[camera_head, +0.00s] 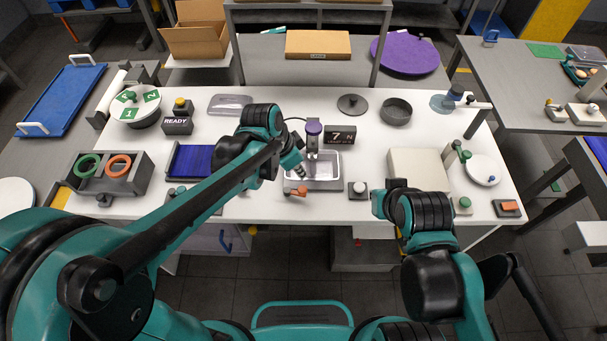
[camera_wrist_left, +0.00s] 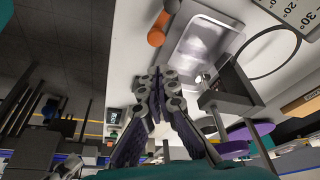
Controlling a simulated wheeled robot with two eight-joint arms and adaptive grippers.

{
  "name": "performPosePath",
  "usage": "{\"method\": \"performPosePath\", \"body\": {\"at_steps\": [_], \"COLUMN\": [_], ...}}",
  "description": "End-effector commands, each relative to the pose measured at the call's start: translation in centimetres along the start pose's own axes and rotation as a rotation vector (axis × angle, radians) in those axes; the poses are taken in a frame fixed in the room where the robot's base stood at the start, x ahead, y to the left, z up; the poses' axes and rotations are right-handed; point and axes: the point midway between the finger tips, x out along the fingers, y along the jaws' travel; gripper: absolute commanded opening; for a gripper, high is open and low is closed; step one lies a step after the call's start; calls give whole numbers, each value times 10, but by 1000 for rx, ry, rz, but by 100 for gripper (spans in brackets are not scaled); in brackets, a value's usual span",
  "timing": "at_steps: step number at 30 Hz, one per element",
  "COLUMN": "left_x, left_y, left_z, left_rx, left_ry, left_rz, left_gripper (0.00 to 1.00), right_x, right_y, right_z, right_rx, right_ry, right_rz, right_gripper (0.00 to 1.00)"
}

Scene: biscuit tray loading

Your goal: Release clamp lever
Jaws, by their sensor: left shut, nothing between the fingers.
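A small orange lever (camera_head: 298,191) sits at the front left edge of a shiny metal tray (camera_head: 334,184) on the white table. In the left wrist view an orange lever with a dark end (camera_wrist_left: 162,20) lies beside the metal tray (camera_wrist_left: 196,58), beyond my fingertips. My left gripper (camera_head: 301,173) hangs over the left part of the tray, behind the orange lever and apart from it. Its fingers (camera_wrist_left: 160,80) are shut and empty. My right arm stands at the front right; its gripper cannot be made out.
A purple-topped post (camera_head: 313,128) and a black display (camera_head: 341,138) stand behind the tray. A grey block with a white knob (camera_head: 358,189) is to its right, then a pale square board (camera_head: 420,166). A blue ribbed tray (camera_head: 190,160) lies left, under my left arm.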

Motion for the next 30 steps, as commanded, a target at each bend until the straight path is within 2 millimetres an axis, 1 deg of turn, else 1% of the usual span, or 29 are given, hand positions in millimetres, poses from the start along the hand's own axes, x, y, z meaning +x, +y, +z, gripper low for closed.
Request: {"method": "performPosePath", "body": {"at_steps": [1, 6, 9, 13, 18, 30], "left_x": [11, 44, 61, 76, 85, 85], "left_y": [0, 0, 0, 0, 0, 0], "left_z": [0, 0, 0, 0, 0, 0], "left_rx": [1, 3, 1, 1, 1, 2], "left_ry": [0, 0, 0, 0, 0, 0], "left_rz": [0, 0, -1, -1, -1, 0], "left_gripper": [0, 0, 0, 0, 0, 0], "right_x": [4, 12, 16, 20, 22, 21], "right_y": [0, 0, 0, 0, 0, 0], "right_z": [3, 9, 12, 14, 15, 15], "right_rx": [0, 0, 0, 0, 0, 0], "right_ry": [0, 0, 0, 0, 0, 0], "right_rz": [0, 0, 0, 0, 0, 0], "right_gripper": [0, 0, 0, 0, 0, 0]}}
